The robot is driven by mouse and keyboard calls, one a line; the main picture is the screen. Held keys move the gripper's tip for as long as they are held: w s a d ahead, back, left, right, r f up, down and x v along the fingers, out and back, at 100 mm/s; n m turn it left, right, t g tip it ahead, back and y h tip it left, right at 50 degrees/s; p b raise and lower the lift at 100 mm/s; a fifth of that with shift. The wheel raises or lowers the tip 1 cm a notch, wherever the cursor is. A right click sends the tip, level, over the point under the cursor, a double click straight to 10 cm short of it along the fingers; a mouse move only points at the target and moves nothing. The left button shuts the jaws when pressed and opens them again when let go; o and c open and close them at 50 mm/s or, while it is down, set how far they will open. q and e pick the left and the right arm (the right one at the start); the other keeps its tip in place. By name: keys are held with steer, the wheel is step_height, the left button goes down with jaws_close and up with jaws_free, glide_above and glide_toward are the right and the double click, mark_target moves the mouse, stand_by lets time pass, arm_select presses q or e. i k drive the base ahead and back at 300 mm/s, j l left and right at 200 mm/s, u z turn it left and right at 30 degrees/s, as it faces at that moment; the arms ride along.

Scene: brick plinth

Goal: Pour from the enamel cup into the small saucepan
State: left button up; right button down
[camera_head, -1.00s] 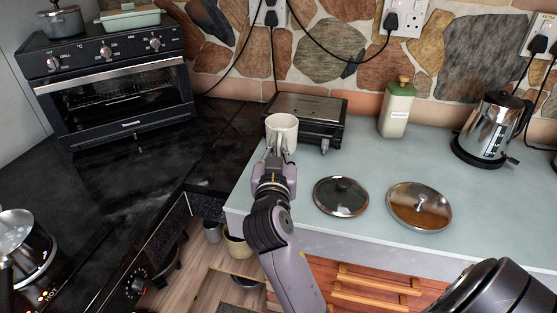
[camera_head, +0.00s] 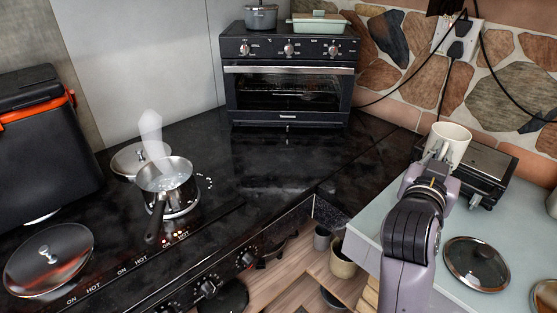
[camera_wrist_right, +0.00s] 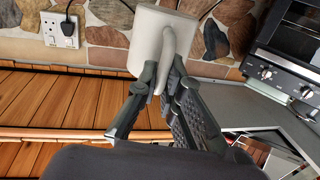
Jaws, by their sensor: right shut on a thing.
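The cream enamel cup (camera_head: 452,139) is in my right gripper (camera_head: 437,160), at the right of the head view, in front of the sandwich press. In the right wrist view the cup (camera_wrist_right: 150,40) is held by its handle between the two fingers (camera_wrist_right: 158,85). The cup looks close to upright in the head view; its contents are hidden. The small saucepan (camera_head: 168,184) stands on the lit hob at the left, steaming, with liquid inside and its dark handle toward the front. The cup is well to the right of it. My left gripper is not in view.
Lids lie on the hob behind (camera_head: 128,160) and in front left (camera_head: 48,258) of the saucepan. A toaster oven (camera_head: 288,88) stands at the back. The sandwich press (camera_head: 485,165) and a glass lid (camera_head: 476,264) are on the pale counter. The black worktop between is clear.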

mark_target(166, 185)
steer(key=k+j+u, duration=0.1)
steer(key=j+u, duration=0.3)
steer(key=k+j+u, duration=0.1)
steer(key=j+u, duration=0.7)
steer(key=l, duration=0.1)
